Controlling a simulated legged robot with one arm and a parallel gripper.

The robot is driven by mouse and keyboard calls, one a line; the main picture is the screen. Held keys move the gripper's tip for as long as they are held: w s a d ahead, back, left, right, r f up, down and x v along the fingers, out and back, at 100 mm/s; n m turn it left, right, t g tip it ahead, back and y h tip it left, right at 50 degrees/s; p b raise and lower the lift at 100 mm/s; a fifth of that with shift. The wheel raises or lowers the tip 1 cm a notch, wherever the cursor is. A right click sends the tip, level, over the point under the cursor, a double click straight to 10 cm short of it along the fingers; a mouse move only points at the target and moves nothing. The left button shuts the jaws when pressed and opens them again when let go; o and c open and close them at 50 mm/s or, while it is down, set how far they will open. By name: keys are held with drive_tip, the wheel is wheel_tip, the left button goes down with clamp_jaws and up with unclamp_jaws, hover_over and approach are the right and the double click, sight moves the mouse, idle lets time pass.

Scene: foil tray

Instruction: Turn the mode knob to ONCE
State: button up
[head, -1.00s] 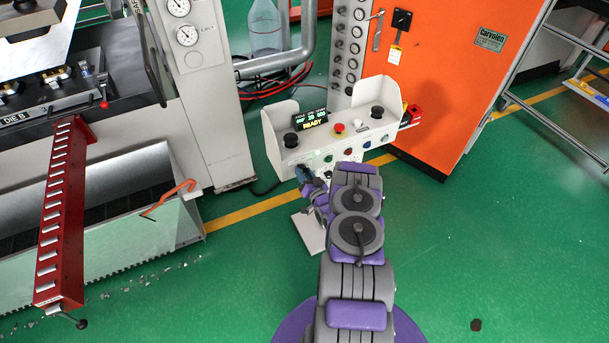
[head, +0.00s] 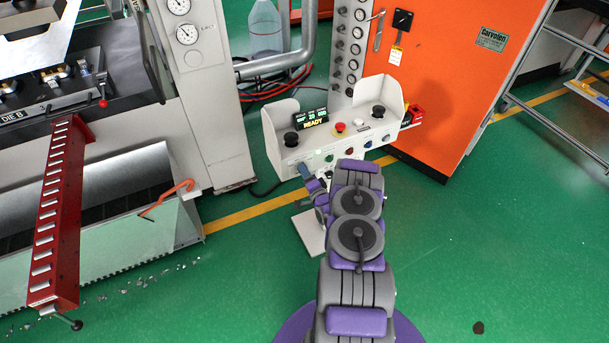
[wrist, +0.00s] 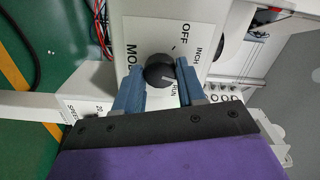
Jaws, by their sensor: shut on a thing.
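The black round mode knob (wrist: 159,68) is on the white front of the control box. It stands between the two blue fingers of my gripper (wrist: 158,78), which are shut on it. A white pointer line on the knob faces lower right, toward the RUN label. OFF, INCH and part of MODE can also be read on the panel. I cannot see a ONCE label; my fingers and wrist cover part of the panel. In the head view my gripper (head: 305,171) is at the lower left front of the control box (head: 285,160), and the knob is hidden there.
An orange cabinet (head: 450,90) stands behind right. Green floor is open at the right.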

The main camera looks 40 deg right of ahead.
drive_tip(key=shift+s+d+f+m, duration=0.1)
drive_tip(key=shift+s+d+m, duration=0.1)
drive_tip(key=shift+m, duration=0.4)
drive_tip(key=o, duration=1.1)
drive_tip(key=shift+d, duration=0.1)
drive_tip(key=shift+c, duration=0.2)
drive_tip(key=shift+w, duration=0.1)
drive_tip(key=p+v, duration=0.3)
drive_tip(key=v, duration=1.4)
